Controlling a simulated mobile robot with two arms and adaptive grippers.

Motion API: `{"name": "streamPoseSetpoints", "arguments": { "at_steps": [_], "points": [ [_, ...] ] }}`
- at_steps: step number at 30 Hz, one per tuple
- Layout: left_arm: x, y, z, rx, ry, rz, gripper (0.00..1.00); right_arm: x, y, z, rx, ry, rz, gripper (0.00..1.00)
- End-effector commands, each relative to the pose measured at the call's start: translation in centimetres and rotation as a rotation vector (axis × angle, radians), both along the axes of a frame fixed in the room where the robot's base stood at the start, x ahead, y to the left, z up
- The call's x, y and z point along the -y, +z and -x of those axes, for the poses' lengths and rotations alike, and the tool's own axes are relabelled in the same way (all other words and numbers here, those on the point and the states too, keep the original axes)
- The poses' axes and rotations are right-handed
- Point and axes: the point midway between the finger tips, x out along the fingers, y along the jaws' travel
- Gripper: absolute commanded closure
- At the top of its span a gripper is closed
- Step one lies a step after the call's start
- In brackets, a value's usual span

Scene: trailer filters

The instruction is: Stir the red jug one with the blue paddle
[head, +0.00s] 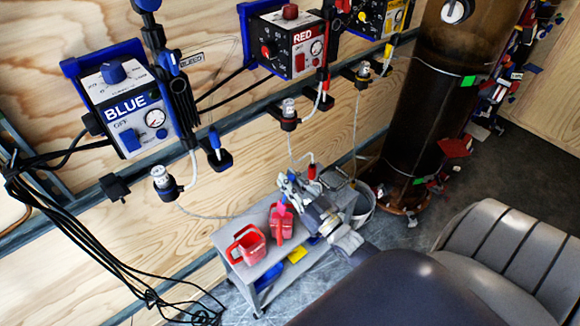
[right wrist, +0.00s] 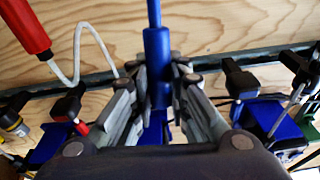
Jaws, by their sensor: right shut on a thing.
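Two red jugs stand on a small grey cart (head: 222,237): one red jug (head: 247,245) at the front left, another red jug (head: 281,224) behind it to the right. My right gripper (head: 288,187) is just above and beside the rear jug in the head view. In the right wrist view, its fingers (right wrist: 158,92) are closed around the blue handle of the blue paddle (right wrist: 156,55), whose thin shaft runs up out of frame. Whether the paddle's far end is inside a jug cannot be told. My left gripper is not in view.
Blue (head: 125,110), red (head: 293,42) and yellow (head: 380,15) control boxes hang on the wooden wall above a rail. A white bucket (head: 363,208) and a tall brown cylinder (head: 430,100) stand right of the cart. A grey seat (head: 510,255) is at the lower right.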

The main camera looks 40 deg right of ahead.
Motion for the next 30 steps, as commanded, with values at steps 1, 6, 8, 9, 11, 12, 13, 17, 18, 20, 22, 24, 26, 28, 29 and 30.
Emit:
{"name": "streamPoseSetpoints", "arguments": {
  "at_steps": [1, 6, 8, 9, 11, 12, 13, 17, 18, 20, 22, 24, 26, 28, 29, 30],
  "points": [
    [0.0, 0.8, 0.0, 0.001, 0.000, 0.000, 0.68, 0.0, 0.9, 0.0, 0.000, 0.000, 0.000, 1.00],
    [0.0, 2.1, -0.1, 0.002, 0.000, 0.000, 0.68, 0.0, 2.2, 0.0, 0.000, 0.000, 0.000, 1.00],
    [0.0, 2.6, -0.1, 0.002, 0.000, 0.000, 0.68, 0.0, 2.7, 0.0, 0.000, 0.000, 0.000, 1.00],
    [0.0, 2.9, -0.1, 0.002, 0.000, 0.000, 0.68, 0.0, 3.0, 0.0, 0.000, 0.000, 0.000, 1.00],
    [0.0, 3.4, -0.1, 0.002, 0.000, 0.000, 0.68, 0.0, 3.5, 0.0, 0.000, 0.000, 0.000, 1.00],
    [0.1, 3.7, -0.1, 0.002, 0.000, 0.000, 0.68, 0.0, 3.8, 0.0, 0.000, 0.000, 0.000, 1.00],
    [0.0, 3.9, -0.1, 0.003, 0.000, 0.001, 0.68, 0.0, 4.0, 0.0, 0.000, 0.000, 0.000, 1.00],
    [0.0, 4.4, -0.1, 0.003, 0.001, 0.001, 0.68, 0.0, 4.6, 0.0, 0.000, 0.000, 0.000, 1.00],
    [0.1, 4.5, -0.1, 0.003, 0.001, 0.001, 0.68, 0.0, 4.7, 0.0, 0.000, 0.000, 0.000, 1.00],
    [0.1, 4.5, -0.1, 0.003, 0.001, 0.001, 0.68, 0.0, 4.7, 0.0, 0.000, 0.000, 0.000, 1.00],
    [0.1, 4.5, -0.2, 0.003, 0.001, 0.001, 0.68, 0.0, 4.6, 0.0, 0.000, 0.000, 0.000, 1.00],
    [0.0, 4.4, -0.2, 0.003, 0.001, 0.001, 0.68, 0.0, 4.6, 0.0, 0.000, 0.000, 0.000, 1.00],
    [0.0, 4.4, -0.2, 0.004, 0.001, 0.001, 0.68, 0.0, 4.6, 0.0, 0.000, 0.000, 0.000, 1.00],
    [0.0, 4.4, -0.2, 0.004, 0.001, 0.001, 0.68, 0.0, 4.6, 0.0, 0.000, 0.000, 0.000, 1.00],
    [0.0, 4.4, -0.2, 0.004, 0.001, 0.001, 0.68, 0.0, 4.6, 0.0, 0.000, 0.000, 0.000, 1.00],
    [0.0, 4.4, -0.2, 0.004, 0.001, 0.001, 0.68, 0.0, 4.6, 0.0, 0.000, 0.000, 0.000, 1.00]
  ]
}}
